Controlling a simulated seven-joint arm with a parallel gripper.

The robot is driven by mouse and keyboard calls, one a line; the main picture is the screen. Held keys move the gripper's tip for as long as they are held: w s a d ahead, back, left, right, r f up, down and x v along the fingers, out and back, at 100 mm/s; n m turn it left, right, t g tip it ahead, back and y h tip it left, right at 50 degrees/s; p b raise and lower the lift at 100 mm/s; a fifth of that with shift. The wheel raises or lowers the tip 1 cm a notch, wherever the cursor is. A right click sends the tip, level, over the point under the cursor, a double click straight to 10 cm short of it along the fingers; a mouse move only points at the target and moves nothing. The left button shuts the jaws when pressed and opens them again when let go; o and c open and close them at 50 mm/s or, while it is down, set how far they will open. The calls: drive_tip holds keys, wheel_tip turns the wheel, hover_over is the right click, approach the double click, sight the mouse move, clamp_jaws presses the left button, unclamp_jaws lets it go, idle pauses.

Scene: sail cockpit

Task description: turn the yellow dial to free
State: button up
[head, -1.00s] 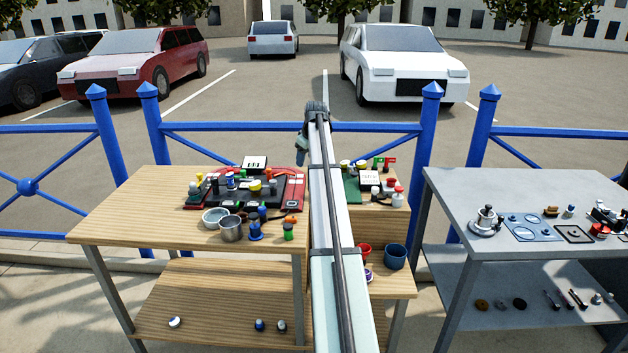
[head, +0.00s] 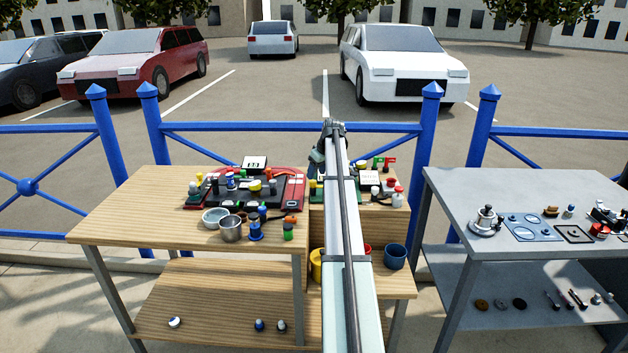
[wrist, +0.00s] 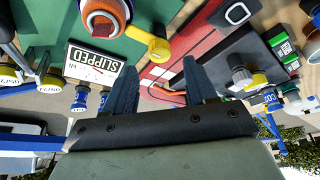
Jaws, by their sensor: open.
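In the wrist view, a yellow round-ended part (wrist: 158,47) lies beyond my fingertips, beside an orange-and-white ring on the green board (wrist: 45,25). A second yellow piece (wrist: 256,81) sits by a grey knob on the dark panel at the right. I cannot tell which yellow part is the dial, and no "free" mark is readable. A white gauge plate marked "SLIPPED" (wrist: 92,66) appears upside down left of my fingers. My gripper (wrist: 160,64) is open, with nothing between its fingers. In the head view my arm hides part of the green board (head: 351,190).
The wooden table's left top (head: 130,205) is bare. A metal pot (head: 231,229) and a bowl (head: 214,216) stand near its front. A yellow cup (head: 316,264) and a blue cup (head: 395,256) stand lower down. A blue fence (head: 270,127) runs behind. A grey table (head: 450,190) is at right.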

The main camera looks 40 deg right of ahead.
sight(313, 181)
drive_tip(key=shift+x, duration=2.3)
drive_tip(key=c, duration=1)
